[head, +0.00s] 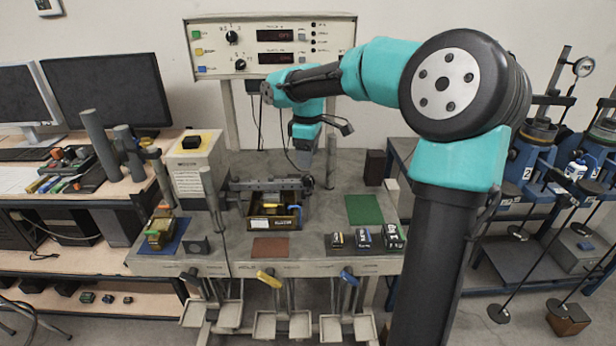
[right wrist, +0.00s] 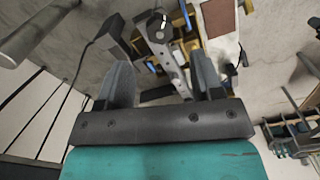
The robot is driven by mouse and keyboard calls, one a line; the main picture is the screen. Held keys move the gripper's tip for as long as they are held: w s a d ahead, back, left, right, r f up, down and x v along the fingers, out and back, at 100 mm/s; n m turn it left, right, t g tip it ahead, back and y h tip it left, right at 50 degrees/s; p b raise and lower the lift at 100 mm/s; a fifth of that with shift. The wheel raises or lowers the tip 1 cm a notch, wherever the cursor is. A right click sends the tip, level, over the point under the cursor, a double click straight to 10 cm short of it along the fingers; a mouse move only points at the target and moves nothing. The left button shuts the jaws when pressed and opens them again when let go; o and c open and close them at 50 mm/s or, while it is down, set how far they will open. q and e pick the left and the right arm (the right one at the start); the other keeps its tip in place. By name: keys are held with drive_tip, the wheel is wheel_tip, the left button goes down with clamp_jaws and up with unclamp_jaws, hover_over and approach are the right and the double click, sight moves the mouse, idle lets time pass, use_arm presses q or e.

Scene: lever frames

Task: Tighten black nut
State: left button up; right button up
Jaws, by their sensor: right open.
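My right gripper (head: 304,158) hangs over the back middle of the workbench, above a small fixture (head: 273,222) in the head view. In the right wrist view the gripper (right wrist: 165,82) is open, with its two grey fingers apart and nothing held between them. A grey metal bar (right wrist: 172,56) of the fixture lies beyond the fingertips. A dark round piece, possibly the black nut (right wrist: 159,27), sits at the bar's far end, apart from the fingers. My left gripper is not in view.
A green mat (head: 364,209) and several small boxes (head: 363,238) lie right of the fixture. A reddish mat (head: 270,247) lies in front. Upright grey posts (head: 98,140) stand at left. A control panel (head: 270,45) stands behind. A cable hangs near the gripper.

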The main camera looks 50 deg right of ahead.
sight(308, 176)
wheel_tip(308, 176, down, 7)
drive_tip(key=shift+f, duration=0.15)
idle(0.4)
drive_tip(key=c, duration=0.9)
